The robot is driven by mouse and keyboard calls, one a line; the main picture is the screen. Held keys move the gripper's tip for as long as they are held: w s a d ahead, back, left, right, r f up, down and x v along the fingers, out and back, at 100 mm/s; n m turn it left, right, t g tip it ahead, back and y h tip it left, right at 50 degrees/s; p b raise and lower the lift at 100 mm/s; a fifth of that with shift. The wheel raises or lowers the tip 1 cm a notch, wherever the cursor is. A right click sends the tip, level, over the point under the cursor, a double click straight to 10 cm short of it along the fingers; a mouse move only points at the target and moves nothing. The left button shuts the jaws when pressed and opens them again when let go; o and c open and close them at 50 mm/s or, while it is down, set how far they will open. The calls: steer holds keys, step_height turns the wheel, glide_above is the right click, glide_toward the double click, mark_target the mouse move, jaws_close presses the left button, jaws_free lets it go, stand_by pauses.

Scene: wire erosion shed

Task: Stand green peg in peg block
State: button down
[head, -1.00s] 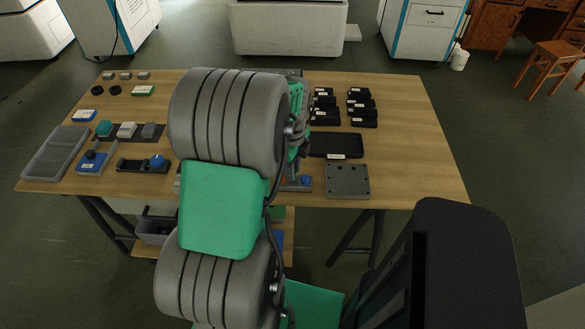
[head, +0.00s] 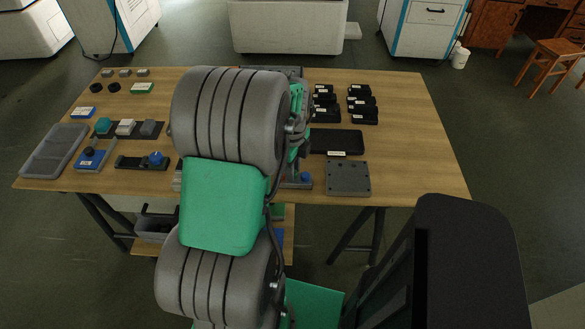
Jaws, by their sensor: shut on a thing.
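My own arm fills the middle of the head view and hides the centre of the table. My gripper is hidden behind it, so I cannot see its fingers or anything between them. I cannot make out a green peg. A grey square block (head: 347,178) with small dark marks near its corners lies flat at the table's front right. I cannot tell whether it is the peg block.
The wooden table (head: 420,150) has several black pieces (head: 362,105) and a black tray (head: 337,142) on its right. On its left are a grey tray (head: 55,150), a blue fixture (head: 92,155) and a dark holder (head: 143,162). The table's right edge is bare.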

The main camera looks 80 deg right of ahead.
steer(key=shift+f, duration=0.45)
steer(key=c, duration=1.1)
jaws_free()
steer(key=shift+c, duration=0.2)
steer(key=shift+r, duration=0.15)
steer(key=shift+r+p, duration=2.4)
steer(key=shift+r, duration=0.95)
